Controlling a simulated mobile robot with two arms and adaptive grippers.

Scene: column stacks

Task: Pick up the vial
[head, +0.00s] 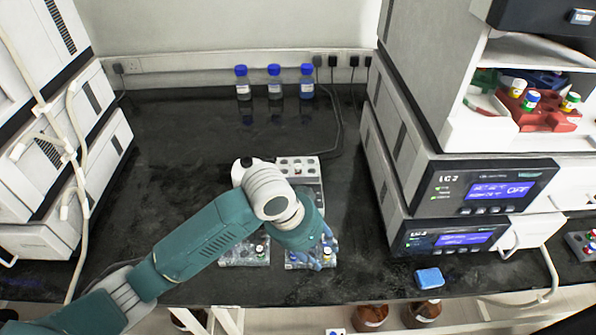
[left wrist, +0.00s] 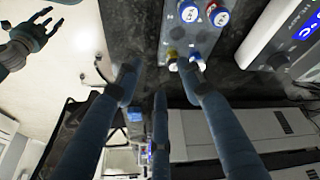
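My left gripper (head: 318,257) reaches down over the front right rack (head: 297,265) on the dark bench and partly hides its vials. In the left wrist view its three blue fingers (left wrist: 160,78) are spread with nothing seen between them. A blue-capped vial (left wrist: 195,57) and a yellow-capped vial (left wrist: 172,55) are close to the right fingertip; contact cannot be told. My right gripper (left wrist: 28,38) shows at the upper left of the wrist view, fingers spread, apparently empty.
Another rack (head: 232,262) with vials stands to the left, and a grey rack (head: 312,172) behind. Instrument stacks (head: 470,190) flank the bench. A blue block (head: 429,278) lies near the front edge. Three blue-capped bottles (head: 274,88) stand at the back. The bench's back middle is clear.

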